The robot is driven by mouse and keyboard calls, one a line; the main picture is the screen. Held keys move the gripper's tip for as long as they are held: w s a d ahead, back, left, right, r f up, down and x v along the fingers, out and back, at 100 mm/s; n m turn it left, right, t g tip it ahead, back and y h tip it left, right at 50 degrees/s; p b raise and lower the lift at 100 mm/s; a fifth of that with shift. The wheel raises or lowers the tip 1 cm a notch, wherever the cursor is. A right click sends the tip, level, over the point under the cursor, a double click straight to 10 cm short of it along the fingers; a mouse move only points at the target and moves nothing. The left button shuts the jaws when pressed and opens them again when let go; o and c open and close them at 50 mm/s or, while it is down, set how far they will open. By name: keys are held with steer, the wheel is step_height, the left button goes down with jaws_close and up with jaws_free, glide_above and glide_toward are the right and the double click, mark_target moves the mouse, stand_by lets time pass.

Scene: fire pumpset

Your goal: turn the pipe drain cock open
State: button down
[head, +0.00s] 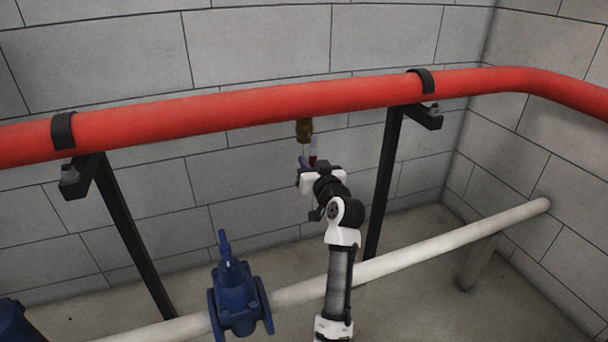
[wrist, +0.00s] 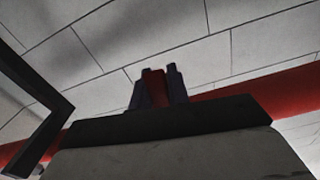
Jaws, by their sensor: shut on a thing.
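The pipe drain cock (head: 304,130) hangs under the red pipe (head: 240,107) in the head view, a small brass-coloured body pointing down. Its red handle (head: 313,161) shows as a small patch at my gripper (head: 308,162), which reaches up from below. In the wrist view the red handle (wrist: 154,88) sits between the two dark fingers of my gripper (wrist: 156,84), which are shut on it. The brass body cannot be made out in the wrist view. The handle's exact angle is hard to tell, as the fingers hide much of it.
Black brackets (head: 128,235) and (head: 385,185) hold the red pipe on either side of my arm. A blue valve (head: 238,300) sits on the pale lower pipe (head: 440,247). A grey block wall (head: 260,50) stands close behind.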

steer(key=shift+w+d+f+n+b, duration=0.15)
steer(key=shift+d+n+b, duration=0.35)
steer(key=shift+n+b, duration=0.3)
steer(key=c, duration=1.3)
jaws_free()
steer(key=shift+c, duration=0.2)
